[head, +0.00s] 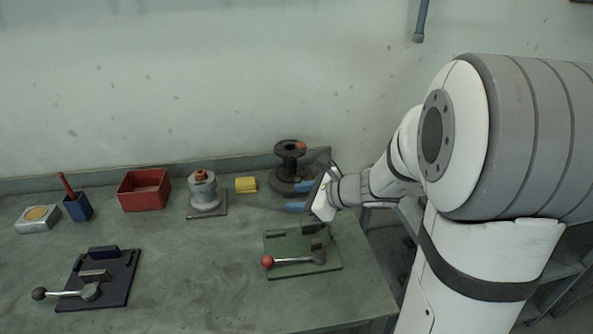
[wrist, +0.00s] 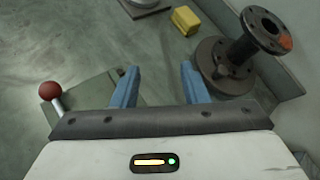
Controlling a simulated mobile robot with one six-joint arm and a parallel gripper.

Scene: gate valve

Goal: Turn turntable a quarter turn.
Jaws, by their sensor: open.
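A dark flanged spool (head: 290,168) stands upright at the back right of the bench, with an orange mark on its top flange. Its wide round base, possibly the turntable, shows in the wrist view (wrist: 222,68). A grey stepped round body (head: 204,191) with a copper-coloured top sits on a square plate further left; I cannot tell for sure which is the turntable. My gripper (head: 290,197) is open and empty in front of the spool, its blue fingers pointing left.
A green plate with a red-knobbed lever (head: 300,262) lies just in front of my gripper. A yellow block (head: 246,185), red bin (head: 145,190), blue holder (head: 78,207) and tin (head: 38,218) stand along the back. A dark lever plate (head: 97,280) is front left. Mid-bench is clear.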

